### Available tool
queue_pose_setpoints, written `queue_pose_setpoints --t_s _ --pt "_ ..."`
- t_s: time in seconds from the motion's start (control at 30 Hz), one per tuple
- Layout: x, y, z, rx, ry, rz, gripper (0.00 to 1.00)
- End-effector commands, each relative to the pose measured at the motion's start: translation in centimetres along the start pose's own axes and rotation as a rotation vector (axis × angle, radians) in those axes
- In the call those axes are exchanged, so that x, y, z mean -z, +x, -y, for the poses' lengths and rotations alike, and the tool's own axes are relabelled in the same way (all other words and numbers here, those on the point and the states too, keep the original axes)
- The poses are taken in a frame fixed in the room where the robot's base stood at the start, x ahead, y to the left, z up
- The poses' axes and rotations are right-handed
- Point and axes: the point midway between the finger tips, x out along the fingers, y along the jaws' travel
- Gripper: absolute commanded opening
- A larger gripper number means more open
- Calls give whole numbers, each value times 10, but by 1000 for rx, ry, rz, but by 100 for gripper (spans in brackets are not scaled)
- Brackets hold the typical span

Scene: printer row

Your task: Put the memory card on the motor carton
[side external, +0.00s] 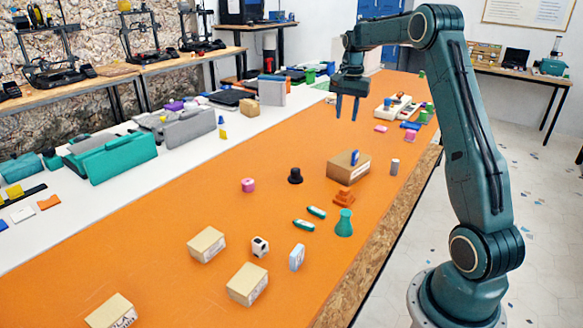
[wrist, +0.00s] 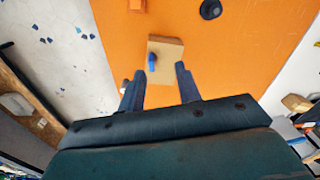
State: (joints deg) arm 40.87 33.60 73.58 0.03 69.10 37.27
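A brown cardboard carton (side external: 344,172), which I take for the motor carton, stands on the orange table right of the middle. A small blue piece (side external: 355,157), probably the memory card, appears to rest on its top, close to one edge. In the wrist view the carton (wrist: 168,44) is ahead, with the blue piece (wrist: 152,61) near its lower left edge. My gripper (side external: 347,118) is open and empty, held above the table beyond the carton; its spread fingers also show in the wrist view (wrist: 160,69). The fingers are apart from carton and blue piece.
An orange stepped part (side external: 344,197), a green flask-like piece (side external: 344,224) and a grey cylinder (side external: 395,167) stand near the carton. A black knob (side external: 295,176) is left of it. Several pale boxes (side external: 247,284) lie at the front. The orange table's left middle is clear.

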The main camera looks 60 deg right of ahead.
Motion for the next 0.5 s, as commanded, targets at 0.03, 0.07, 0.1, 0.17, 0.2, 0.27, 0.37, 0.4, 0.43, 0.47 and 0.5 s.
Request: queue_pose_setpoints --t_s 0.03,0.07,0.1,0.17,0.2,0.27,0.37,0.4,0.43,0.47,0.5 --pt "-16 -13 5 11 -43 -11 34" --pt "-24 -20 7 17 -69 -18 34" --pt "-36 -28 10 25 -103 -26 34" --pt "-54 -40 12 35 -154 -37 34" --pt "-66 -48 13 43 -187 -45 34" --pt "-84 -59 14 55 -238 -57 34" --pt "-114 -75 13 73 -322 -76 34" --pt "-126 -81 12 81 -356 -84 34" --pt "-135 -85 11 87 -381 -91 34" --pt "-144 -89 10 93 -406 -96 34" --pt "-156 -94 7 100 -440 -104 34"
